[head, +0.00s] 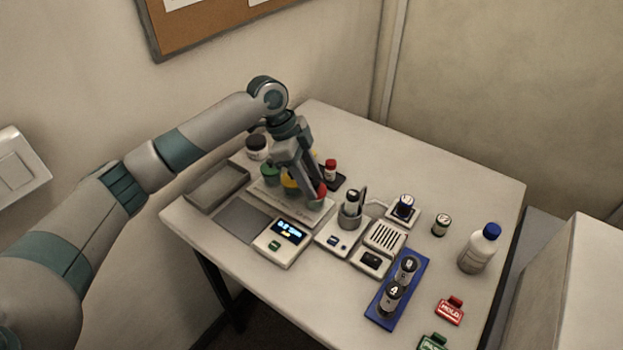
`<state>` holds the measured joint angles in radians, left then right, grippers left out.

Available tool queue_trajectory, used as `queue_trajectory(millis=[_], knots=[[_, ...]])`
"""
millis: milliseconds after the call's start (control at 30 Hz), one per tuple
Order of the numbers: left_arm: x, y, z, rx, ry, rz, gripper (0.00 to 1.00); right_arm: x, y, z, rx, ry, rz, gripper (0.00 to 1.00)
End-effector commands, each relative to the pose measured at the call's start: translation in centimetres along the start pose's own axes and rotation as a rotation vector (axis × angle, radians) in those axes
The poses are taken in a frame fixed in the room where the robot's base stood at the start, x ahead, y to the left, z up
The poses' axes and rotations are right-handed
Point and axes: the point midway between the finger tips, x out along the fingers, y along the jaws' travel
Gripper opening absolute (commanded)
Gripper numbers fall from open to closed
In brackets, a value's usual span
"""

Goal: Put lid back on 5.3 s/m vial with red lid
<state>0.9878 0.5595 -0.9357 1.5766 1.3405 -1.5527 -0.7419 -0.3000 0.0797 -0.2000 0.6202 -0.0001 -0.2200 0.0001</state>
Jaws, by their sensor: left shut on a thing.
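My left gripper (312,196) reaches down over the pale tray at the back left of the table. It is shut on a red piece (320,190) that looks like the red lid, mostly covered by the fingers. Whether a vial is directly under it is hidden. A small vial with a red top (330,168) stands just behind the gripper on a dark base. A green piece (270,173) and a yellow piece (289,184) sit in a row left of the red piece. No 5.3 label is readable. My right gripper is not in view.
A meter with a lit display (288,230) stands in front of the tray. Right of it are a holder cup (350,214), a blue rack (379,311) with two vials, a blue-capped bottle (480,250) and a red HOLD tag (450,311). The back right tabletop is clear.

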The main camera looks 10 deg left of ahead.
Motion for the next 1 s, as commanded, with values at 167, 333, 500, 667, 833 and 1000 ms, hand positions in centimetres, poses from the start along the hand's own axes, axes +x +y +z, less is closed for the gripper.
queue_trajectory(millis=[167, 333, 500, 667, 833, 1000], knots=[[-0.12, 0.0, -0.05, 0.0, 0.0, 0.0, 0.17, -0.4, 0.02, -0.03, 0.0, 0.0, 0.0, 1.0], [-0.13, 0.01, -0.05, 0.0, 0.0, 0.0, 0.17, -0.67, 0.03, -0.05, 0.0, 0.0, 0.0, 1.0], [-0.1, 0.01, -0.02, 0.0, 0.0, 0.0, 0.17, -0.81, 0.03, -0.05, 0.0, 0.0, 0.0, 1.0], [-0.06, 0.01, -0.01, 0.0, 0.0, 0.0, 0.17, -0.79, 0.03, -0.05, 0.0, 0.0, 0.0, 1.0], [-0.06, 0.01, -0.01, 0.0, 0.0, 0.0, 0.17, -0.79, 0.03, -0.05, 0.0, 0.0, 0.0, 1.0], [-0.07, 0.01, -0.01, 0.0, 0.0, 0.0, 0.17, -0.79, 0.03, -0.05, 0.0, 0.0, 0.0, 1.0]])
